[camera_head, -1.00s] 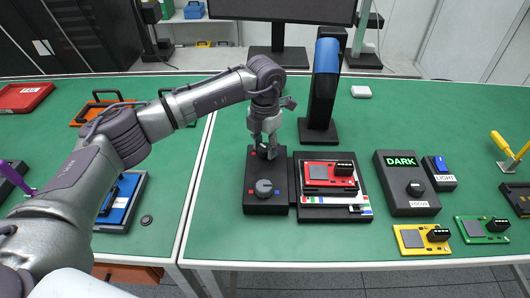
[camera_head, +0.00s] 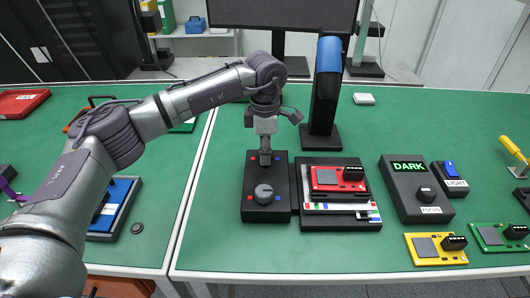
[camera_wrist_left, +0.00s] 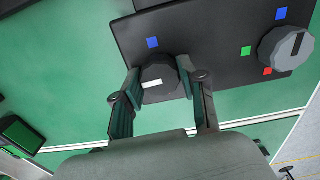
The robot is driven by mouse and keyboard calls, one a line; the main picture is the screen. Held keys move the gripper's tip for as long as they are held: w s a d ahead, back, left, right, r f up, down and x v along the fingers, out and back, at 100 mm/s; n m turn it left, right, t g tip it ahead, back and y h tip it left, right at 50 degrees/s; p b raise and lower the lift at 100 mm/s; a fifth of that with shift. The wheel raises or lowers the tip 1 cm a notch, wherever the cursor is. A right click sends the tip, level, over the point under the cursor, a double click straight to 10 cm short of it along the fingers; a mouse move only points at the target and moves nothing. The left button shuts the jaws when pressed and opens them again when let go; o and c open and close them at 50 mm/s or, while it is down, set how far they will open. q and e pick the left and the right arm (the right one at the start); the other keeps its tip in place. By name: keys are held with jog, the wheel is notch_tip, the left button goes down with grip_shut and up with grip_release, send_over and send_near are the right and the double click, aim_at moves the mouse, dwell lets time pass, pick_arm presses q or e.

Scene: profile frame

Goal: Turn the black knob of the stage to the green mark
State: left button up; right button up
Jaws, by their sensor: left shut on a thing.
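The stage (camera_head: 284,211) is a black box with two knobs, standing left of a black base with a red board. Its grey knob (camera_head: 264,193) is at the front in the head view and also shows in the left wrist view (camera_wrist_left: 285,48). The black knob (camera_wrist_left: 158,75) has a white line pointing toward the left finger. My left gripper (camera_head: 265,161) reaches down at the stage's back and is shut on the black knob, one finger each side. A green mark (camera_wrist_left: 246,51) lies beside the grey knob; a blue mark (camera_wrist_left: 152,43) is beside the black knob. My right gripper is out of view.
A black base (camera_head: 340,223) with a red board (camera_head: 325,180) adjoins the stage. A dark box reading DARK (camera_head: 405,190) stands to the right, with yellow (camera_head: 425,259) and green boards near the front edge. A tall black stand (camera_head: 322,100) is behind.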

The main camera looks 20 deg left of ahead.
pick_arm(q)
jog(key=shift+m, duration=0.3)
jog(key=o, duration=1.1)
jog(key=shift+o, duration=0.2)
notch_tip(320, 180, up, 12)
jog(key=shift+r, duration=0.1)
